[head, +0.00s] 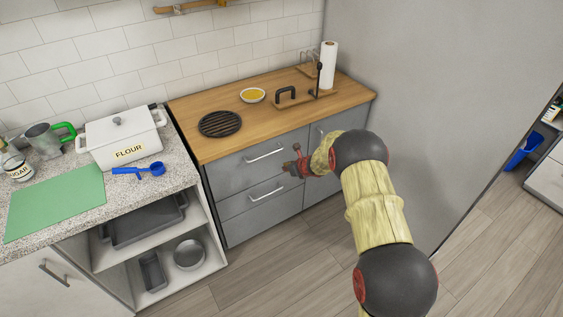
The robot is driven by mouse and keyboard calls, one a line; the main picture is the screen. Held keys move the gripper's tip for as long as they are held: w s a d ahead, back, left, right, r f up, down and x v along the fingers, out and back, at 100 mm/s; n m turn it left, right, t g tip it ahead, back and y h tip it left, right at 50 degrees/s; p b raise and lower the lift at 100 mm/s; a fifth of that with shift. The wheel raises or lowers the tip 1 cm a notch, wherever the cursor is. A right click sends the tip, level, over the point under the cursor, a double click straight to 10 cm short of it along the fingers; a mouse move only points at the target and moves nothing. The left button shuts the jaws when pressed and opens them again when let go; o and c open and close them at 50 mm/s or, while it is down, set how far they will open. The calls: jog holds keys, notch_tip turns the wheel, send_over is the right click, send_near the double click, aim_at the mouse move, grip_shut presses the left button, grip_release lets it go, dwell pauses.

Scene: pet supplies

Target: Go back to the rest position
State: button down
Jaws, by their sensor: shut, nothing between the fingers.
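My gripper (292,163) is at the end of my raised arm, in front of the grey drawer cabinet (237,188) in the head view. It looks small and reddish, with its fingers together and nothing visible in them. It appears in front of the drawers near the end of the upper handle (266,152); whether it touches the cabinet is hard to tell. My arm reaches up from the lower right and hides part of the cabinet's right side.
At left, the speckled counter (176,176) holds a flour box (122,140), a blue scoop (142,170) and a green mat (55,204). Floor is clear at lower right.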

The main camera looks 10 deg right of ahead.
jog(key=s+a+f+n+g+y, duration=0.25)
jog(key=s+a+n, duration=0.25)
jog(key=s+n, duration=0.3)
jog(key=s+a+r+n+g, duration=0.45)
jog(key=s+r+n, duration=0.65)
jog(key=s, duration=0.3)
jog(key=s+d+r+n+t+h, duration=0.1)
jog(key=s+r+n, duration=0.5)
jog(key=s+r, duration=0.7)
jog(key=s+d+r+n+t+h, duration=0.2)
jog(key=s+d+r+n+h, duration=0.2)
jog(key=s+r, duration=1)
jog(key=shift+s+n+t, duration=0.3)
jog(key=shift+s+n, duration=1.4)
jog(key=shift+s, duration=1.05)
jog(key=c, duration=2.6)
grip_release()
jog(key=shift+d+h, duration=0.1)
jog(key=shift+h, duration=0.15)
